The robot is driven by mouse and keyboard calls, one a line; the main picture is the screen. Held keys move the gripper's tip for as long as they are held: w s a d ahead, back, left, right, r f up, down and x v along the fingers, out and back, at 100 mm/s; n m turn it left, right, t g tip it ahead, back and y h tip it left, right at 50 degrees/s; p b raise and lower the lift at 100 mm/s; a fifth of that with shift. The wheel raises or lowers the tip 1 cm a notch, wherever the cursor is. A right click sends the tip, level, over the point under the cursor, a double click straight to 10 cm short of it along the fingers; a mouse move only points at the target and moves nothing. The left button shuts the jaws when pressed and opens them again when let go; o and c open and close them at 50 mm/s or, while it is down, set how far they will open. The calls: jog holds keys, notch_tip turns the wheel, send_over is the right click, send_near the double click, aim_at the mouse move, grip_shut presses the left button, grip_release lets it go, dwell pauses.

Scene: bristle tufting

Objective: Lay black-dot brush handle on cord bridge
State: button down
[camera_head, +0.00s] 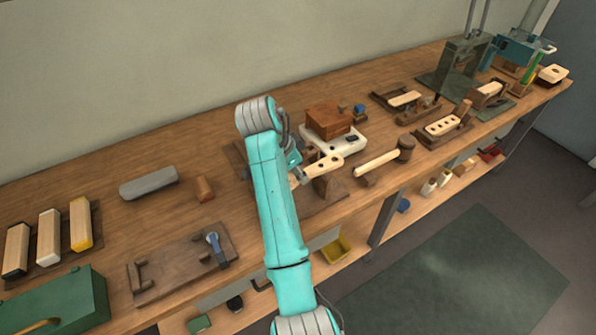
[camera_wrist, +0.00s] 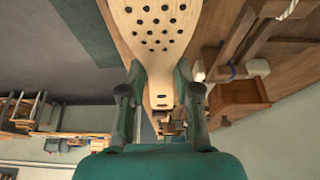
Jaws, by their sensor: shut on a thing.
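My gripper (camera_wrist: 159,78) is shut on the pale wooden brush handle (camera_wrist: 155,28), with one finger on each side of its narrow neck. The handle's broad head carries several dark holes and points away from the gripper. In the head view the handle (camera_head: 322,166) juts out right of my arm, above a dark wooden fixture. This fixture, seemingly the cord bridge (camera_head: 325,187), is partly hidden by my arm and the handle. In the wrist view a brown wooden frame with a pale cord (camera_wrist: 290,10) shows at upper right, beside the handle and apart from it in the picture.
A brown box (camera_head: 328,120) sits on a white device (camera_head: 348,141) just behind. A mallet (camera_head: 384,160) lies to the right. A dark board with a blue-handled clamp (camera_head: 212,240) and a grey bar (camera_head: 149,182) lie left. Bare bench shows between them.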

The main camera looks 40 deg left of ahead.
jog(key=shift+f, duration=0.2)
jog(key=shift+f, duration=1.05)
jog(key=shift+f, duration=0.4)
dwell(0.4)
jog(key=shift+c, duration=1.7)
grip_release()
